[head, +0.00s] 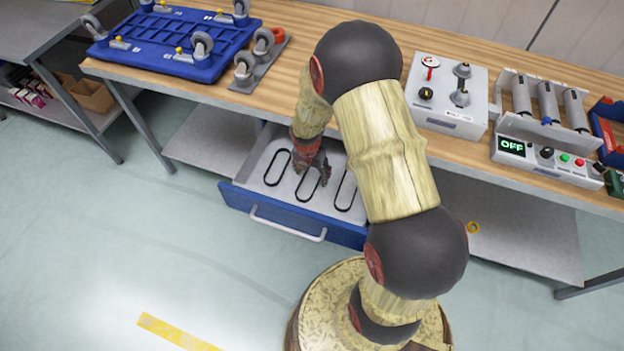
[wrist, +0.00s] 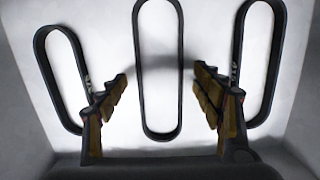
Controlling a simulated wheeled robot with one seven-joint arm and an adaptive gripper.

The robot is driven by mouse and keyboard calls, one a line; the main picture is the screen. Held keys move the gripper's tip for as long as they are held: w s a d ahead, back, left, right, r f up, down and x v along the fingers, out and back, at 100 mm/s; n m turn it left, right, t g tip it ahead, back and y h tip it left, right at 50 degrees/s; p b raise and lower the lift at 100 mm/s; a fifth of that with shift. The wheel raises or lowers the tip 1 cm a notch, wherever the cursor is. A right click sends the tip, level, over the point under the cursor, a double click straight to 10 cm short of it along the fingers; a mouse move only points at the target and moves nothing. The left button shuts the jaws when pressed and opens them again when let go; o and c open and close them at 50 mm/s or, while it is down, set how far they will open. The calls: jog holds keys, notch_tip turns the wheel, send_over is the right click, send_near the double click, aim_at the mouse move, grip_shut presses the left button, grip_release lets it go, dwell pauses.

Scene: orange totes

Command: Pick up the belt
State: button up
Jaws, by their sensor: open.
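Three black loop belts lie flat in an open drawer with a blue front (head: 290,222). In the head view they are the left belt (head: 267,172), the middle belt (head: 299,192) and the right belt (head: 338,200). My gripper (head: 318,178) is down in the drawer over the middle belt and hides part of it. In the wrist view my gripper (wrist: 160,82) is open. Its fingers stand either side of the middle belt (wrist: 138,70), apart from it. The left belt (wrist: 41,75) and right belt (wrist: 278,70) lie outside the fingers, each partly near a fingertip.
The drawer hangs under a wooden workbench (head: 290,40). On the bench are a blue wheeled frame (head: 165,45), a grey box with knobs (head: 445,95) and a roller unit (head: 545,120) whose display reads OFF.

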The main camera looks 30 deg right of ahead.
jog(key=shift+r, duration=0.1)
jog(key=c, duration=1.2)
